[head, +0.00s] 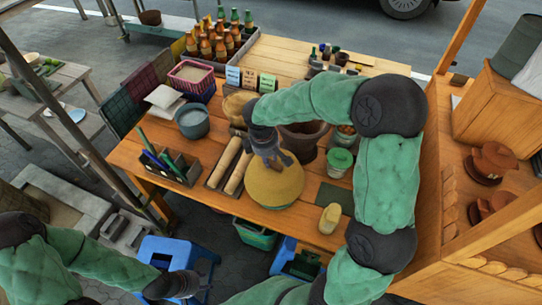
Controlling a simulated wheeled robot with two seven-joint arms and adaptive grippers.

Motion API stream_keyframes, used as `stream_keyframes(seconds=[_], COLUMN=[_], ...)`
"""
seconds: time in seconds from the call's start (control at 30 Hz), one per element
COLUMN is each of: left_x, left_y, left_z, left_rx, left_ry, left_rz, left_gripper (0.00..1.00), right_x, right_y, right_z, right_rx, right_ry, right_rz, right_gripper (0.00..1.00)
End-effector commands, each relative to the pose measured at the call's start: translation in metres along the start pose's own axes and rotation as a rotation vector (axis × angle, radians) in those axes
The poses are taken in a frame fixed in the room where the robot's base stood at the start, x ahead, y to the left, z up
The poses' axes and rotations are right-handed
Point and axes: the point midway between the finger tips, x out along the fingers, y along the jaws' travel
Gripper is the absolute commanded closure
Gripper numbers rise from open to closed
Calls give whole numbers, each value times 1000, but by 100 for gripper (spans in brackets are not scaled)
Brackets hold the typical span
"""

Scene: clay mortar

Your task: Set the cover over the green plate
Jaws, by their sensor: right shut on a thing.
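A wide yellow-tan domed cover (277,190) is at the front middle of the wooden table. My right gripper (272,160) is at the top of the cover, shut on it. The cover's rim looks level and close to the tabletop; I cannot tell whether it rests there.
Rolling pins in a tray (232,168) lie left of the cover. A dark mortar (302,140) stands behind it, a green-lidded tub (340,160) to its right. A bottle crate (222,42) stands behind.

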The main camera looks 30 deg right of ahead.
Motion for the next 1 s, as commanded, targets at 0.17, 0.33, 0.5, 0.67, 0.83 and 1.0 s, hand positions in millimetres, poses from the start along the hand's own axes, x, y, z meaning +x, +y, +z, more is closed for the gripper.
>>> stream_keyframes(seconds=[0.17, 0.33, 0.5, 0.67, 0.83, 1.0], left_x=[0, 3, 11, 21, 33, 44], left_y=[0, -1, -4, -7, -11, -15], left_z=[0, 0, 0, -1, -1, -2], left_rx=[1, 1, 1, 1, 1, 1], left_ry=[0, 0, 0, 0, 0, 0], left_rz=[0, 0, 0, 0, 0, 0], left_gripper=[60, 60, 60, 60, 60, 60], right_x=[0, 3, 13, 26, 40, 54], right_y=[5, 5, 3, 1, -1, -4], right_z=[5, 5, 4, 4, 2, 1], right_rx=[-65, -75, -73, -73, -73, -73], right_ry=[11, 12, 12, 11, 12, 12], right_rz=[2, 2, 1, 1, 1, 2], right_gripper=[100, 100, 100, 100, 100, 100])
